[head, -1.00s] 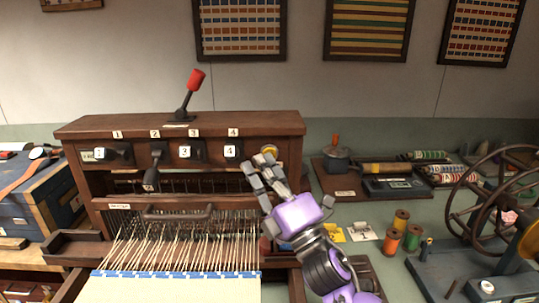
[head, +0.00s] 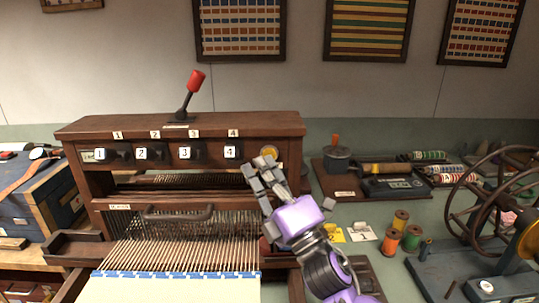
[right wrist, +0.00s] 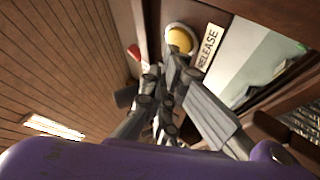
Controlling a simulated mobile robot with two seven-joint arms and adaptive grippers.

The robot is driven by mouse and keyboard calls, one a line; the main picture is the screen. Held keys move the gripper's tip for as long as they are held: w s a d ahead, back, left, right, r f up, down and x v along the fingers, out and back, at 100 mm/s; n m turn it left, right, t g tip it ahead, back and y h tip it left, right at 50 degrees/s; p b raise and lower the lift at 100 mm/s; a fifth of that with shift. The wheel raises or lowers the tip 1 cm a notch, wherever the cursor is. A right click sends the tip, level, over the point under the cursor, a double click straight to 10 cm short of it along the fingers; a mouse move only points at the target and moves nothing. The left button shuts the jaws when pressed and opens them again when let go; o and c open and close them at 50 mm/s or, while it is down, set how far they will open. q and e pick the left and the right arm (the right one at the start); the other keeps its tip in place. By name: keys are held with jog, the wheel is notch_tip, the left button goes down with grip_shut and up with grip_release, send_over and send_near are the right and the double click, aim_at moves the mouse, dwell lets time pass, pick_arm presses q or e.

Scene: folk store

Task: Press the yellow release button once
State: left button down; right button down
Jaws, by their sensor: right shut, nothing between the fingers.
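The yellow release button (head: 269,151) is a round button in a pale ring at the right end of the loom's front beam. In the right wrist view the button (right wrist: 180,38) shows beside a label reading RELEASE (right wrist: 210,46). My right gripper (head: 263,164) is shut and empty, its fingertips just below the button in the head view. In the right wrist view the fingertips (right wrist: 168,66) are close to the button's lower edge; I cannot tell whether they touch. My left gripper is not in view.
The wooden loom (head: 75,140) has several numbered black levers (head: 124,151) in a level row and a red-tipped lever (head: 195,82) on top. Thread spools (head: 390,240) and a spinning wheel (head: 470,200) stand to the right. A blue chest (head: 30,205) stands left.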

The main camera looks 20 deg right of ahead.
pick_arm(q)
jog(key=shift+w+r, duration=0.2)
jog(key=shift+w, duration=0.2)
pick_arm(e)
jog(key=shift+s+a, duration=0.1)
jog(key=shift+s, duration=0.25)
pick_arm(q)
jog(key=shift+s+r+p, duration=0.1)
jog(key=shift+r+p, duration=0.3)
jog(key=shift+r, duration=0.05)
pick_arm(e)
jog(key=s, duration=0.1)
jog(key=s+a, duration=0.1)
jog(key=s, duration=0.3)
jog(key=shift+a, duration=0.25)
jog(key=shift+w, duration=0.1)
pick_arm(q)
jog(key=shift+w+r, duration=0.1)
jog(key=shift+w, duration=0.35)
